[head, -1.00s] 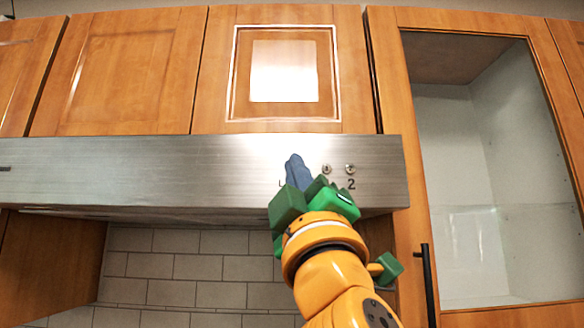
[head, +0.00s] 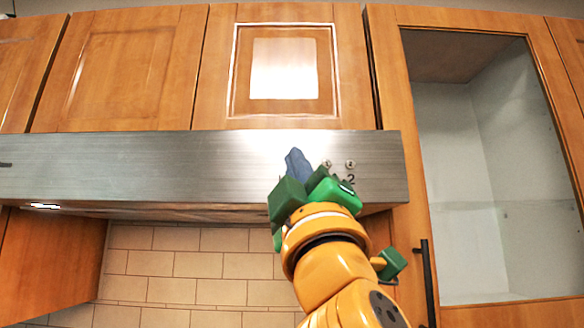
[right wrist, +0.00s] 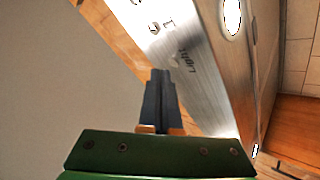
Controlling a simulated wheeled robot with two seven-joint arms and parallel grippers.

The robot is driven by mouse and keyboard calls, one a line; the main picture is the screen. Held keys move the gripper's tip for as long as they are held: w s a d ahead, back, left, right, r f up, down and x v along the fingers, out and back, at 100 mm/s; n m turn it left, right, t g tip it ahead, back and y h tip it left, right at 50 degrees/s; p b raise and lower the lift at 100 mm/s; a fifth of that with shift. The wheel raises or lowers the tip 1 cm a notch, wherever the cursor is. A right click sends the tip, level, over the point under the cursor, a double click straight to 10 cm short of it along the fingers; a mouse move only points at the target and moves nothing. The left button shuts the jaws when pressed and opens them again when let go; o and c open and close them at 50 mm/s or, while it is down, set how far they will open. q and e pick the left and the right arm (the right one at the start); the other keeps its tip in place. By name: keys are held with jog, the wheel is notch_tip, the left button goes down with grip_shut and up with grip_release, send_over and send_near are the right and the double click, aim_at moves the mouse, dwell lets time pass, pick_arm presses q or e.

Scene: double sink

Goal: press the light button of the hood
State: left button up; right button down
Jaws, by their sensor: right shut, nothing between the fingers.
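The steel range hood (head: 150,165) spans the wall below the cabinets. Two small round buttons and a "2" show on its front at the right in the head view. My right gripper (head: 294,153) is shut and empty, with its dark fingertips at the hood front, left of these buttons. In the right wrist view the shut fingers (right wrist: 160,75) point at the steel face beside the "Light" lettering (right wrist: 187,60). The light button is mostly hidden by the fingers, and I cannot tell if they touch it. A hood lamp (head: 40,206) glows under the left edge. My left gripper is out of view.
Wooden cabinets (head: 120,70) hang above the hood. A glass-fronted cabinet (head: 405,120) with a black handle (head: 427,280) stands to the right, near my right arm. Tiled wall (head: 190,265) lies below the hood.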

jog(key=s+b, duration=0.3)
jog(key=s, duration=0.3)
dwell(0.4)
